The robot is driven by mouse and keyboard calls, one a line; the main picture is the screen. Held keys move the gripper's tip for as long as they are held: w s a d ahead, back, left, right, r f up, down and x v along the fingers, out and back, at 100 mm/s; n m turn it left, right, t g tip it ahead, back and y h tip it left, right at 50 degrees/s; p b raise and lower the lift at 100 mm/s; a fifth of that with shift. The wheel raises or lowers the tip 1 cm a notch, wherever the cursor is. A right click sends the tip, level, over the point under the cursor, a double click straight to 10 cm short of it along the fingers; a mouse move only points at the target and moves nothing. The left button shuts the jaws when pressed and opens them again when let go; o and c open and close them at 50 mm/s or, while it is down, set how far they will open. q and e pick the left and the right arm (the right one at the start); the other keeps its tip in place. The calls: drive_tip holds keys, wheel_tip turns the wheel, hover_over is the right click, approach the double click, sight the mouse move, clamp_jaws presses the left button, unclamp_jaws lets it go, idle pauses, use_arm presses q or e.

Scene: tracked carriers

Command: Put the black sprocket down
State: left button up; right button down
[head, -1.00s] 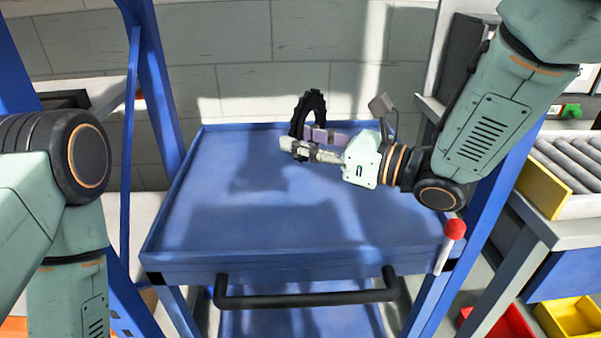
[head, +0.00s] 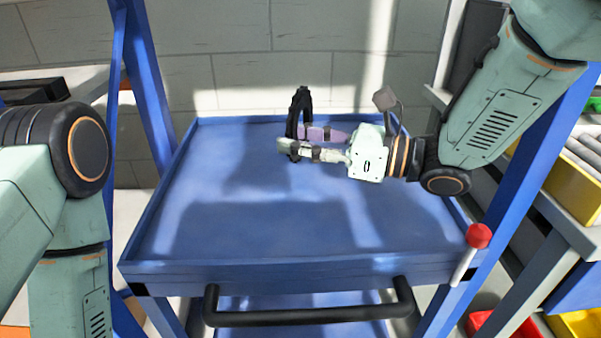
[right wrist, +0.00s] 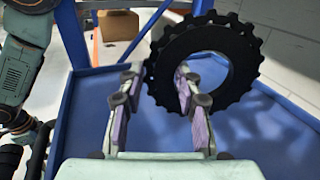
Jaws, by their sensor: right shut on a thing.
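The black sprocket (head: 302,102) is a toothed ring, held upright over the far part of the blue cart's top tray (head: 250,215). My right gripper (head: 300,142) is shut on the sprocket's rim. In the right wrist view the sprocket (right wrist: 240,55) shows its teeth and open middle, with one finger of the gripper (right wrist: 160,90) reaching at its ring. Whether its lower edge touches the tray cannot be told. My left arm is at the left of the head view, but its gripper is out of the picture.
The tray is bare with a low raised rim. A black handle (head: 310,316) runs along its front. A red-knobbed lever (head: 478,237) stands at its front right corner. Blue posts rise beside the cart, and yellow bins (head: 575,190) are at the right.

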sight(294, 157)
wheel_tip(294, 157, down, 3)
drive_tip(key=shift+s+f+b, duration=0.1)
drive_tip(key=shift+s+b, duration=0.05)
drive_tip(key=shift+b, duration=0.25)
wheel_tip(294, 157, down, 2)
drive_tip(key=shift+f+b, duration=0.2)
drive_tip(key=shift+b, duration=0.2)
drive_tip(key=shift+w+f, duration=0.1)
drive_tip(key=shift+w, duration=0.15)
drive_tip(key=shift+s, duration=0.2)
drive_tip(key=c, duration=1.2)
unclamp_jaws()
drive_tip(key=shift+w+f, duration=0.15)
drive_tip(key=shift+f, duration=0.05)
drive_tip(key=shift+o, duration=1.4)
drive_tip(key=shift+r, duration=0.1)
